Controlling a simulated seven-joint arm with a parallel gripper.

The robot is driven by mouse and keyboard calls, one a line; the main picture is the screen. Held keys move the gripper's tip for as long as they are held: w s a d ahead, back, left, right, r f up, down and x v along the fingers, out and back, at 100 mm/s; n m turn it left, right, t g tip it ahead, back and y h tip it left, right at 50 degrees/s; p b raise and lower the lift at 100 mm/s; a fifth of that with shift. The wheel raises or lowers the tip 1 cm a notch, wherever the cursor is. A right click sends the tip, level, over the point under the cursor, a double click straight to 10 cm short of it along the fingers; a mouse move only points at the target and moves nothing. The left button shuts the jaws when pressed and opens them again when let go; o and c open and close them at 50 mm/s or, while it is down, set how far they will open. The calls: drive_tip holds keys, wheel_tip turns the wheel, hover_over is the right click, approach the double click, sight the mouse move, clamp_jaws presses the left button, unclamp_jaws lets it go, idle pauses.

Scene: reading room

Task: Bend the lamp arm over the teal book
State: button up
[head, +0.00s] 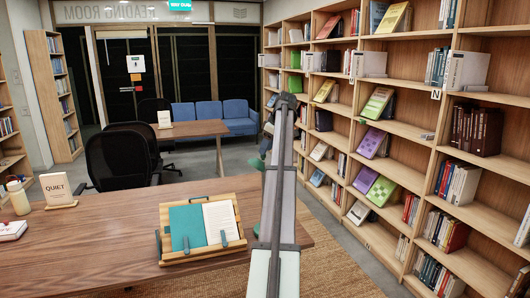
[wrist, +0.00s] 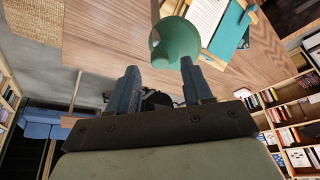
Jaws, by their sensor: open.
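The teal book (head: 187,228) lies open on a wooden book stand (head: 200,256), with a pale page on its right side. In the wrist view the teal cover (wrist: 229,38) and the page (wrist: 204,17) show at the top.
Bookshelves (head: 405,130) line the right. Black chairs (head: 122,158) stand behind the desk. The desk (head: 105,235) is bare left of the stand.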

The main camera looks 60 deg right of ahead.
drive_tip(key=shift+x, duration=1.25)
clamp_jaws()
